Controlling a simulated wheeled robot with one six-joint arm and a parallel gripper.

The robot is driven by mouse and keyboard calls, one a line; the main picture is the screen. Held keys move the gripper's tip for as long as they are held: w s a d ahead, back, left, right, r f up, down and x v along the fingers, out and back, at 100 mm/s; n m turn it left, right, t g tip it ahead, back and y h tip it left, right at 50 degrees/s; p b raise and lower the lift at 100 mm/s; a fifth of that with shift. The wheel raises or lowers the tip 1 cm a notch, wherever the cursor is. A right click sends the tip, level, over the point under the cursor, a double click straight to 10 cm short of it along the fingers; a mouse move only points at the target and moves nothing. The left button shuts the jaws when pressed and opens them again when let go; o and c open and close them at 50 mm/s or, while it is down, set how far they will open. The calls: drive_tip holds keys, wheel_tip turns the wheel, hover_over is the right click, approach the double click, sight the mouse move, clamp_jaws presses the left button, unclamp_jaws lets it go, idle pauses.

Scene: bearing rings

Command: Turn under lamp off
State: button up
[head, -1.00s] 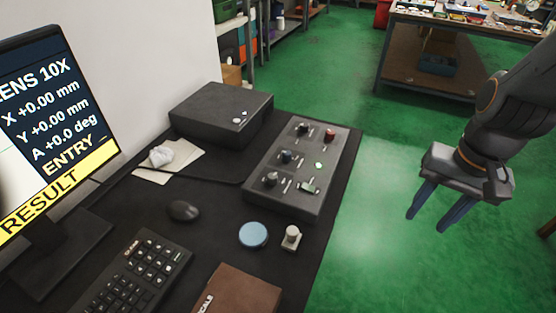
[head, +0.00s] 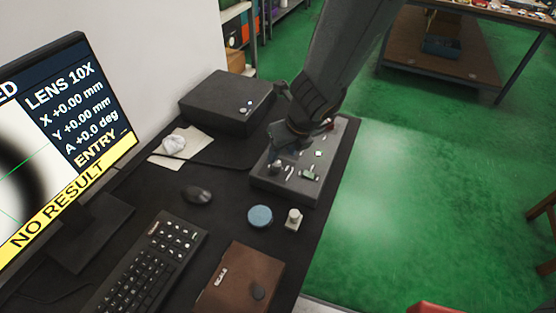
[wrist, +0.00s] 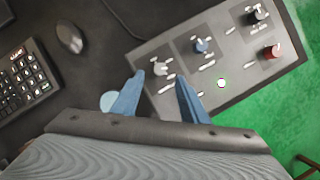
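The grey control box (head: 262,186) on the black desk carries several knobs and small white labels too small to read, so I cannot tell which knob is the under lamp's. The wrist view shows a pale grey knob (wrist: 160,67), a blue knob (wrist: 201,46), a black knob (wrist: 257,16) and a red knob (wrist: 271,51). A small round light (wrist: 221,83) glows whitish. My gripper (wrist: 160,78) is open and empty above the box, its blue fingertips to either side of the grey knob in the picture. In the head view my gripper (head: 290,148) hides part of the box.
A dark box (head: 225,98) stands behind the control box. A mouse (head: 197,194), keyboard (head: 150,262), blue disc (head: 260,216), small pale part (head: 294,219) and brown case (head: 235,280) lie in front. The monitor (head: 60,140) stands left. Green floor lies right.

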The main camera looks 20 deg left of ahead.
sight(277, 164)
drive_tip(key=shift+b+x, duration=2.3)
drive_tip(key=shift+x, duration=1.2)
drive_tip(key=shift+c, duration=0.5)
clamp_jaws()
